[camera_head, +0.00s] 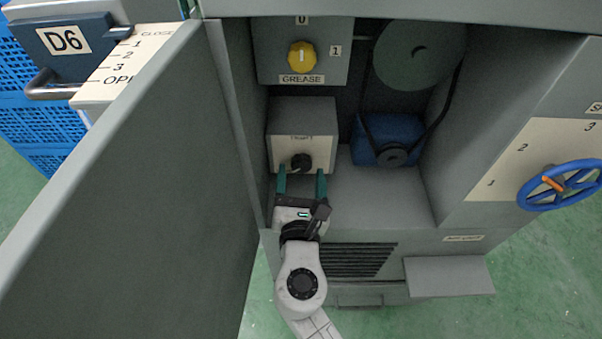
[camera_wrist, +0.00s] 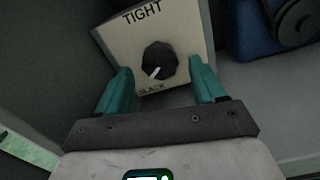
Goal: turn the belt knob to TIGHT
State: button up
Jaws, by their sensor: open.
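The belt knob (camera_head: 301,162) is a black round knob on a pale box (camera_head: 284,138) inside the open cabinet. In the wrist view the knob (camera_wrist: 159,60) has a white pointer line aimed at the lower left, near the SLACK label (camera_wrist: 151,88). The TIGHT label (camera_wrist: 142,14) is above the knob. My gripper (camera_head: 302,176) has green fingers and is in front of the box. In the wrist view my gripper (camera_wrist: 160,80) is open, its fingers spread to either side of the knob with nothing between them; they appear short of it.
An open door (camera_head: 120,190) stands at the left. A yellow GREASE knob (camera_head: 301,56) is above the box. A blue motor (camera_head: 372,132) with a belt and pulley is to the right. A blue handwheel (camera_head: 540,200) is on the right panel.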

jog(key=shift+w, duration=0.55)
jog(key=c, duration=1.1)
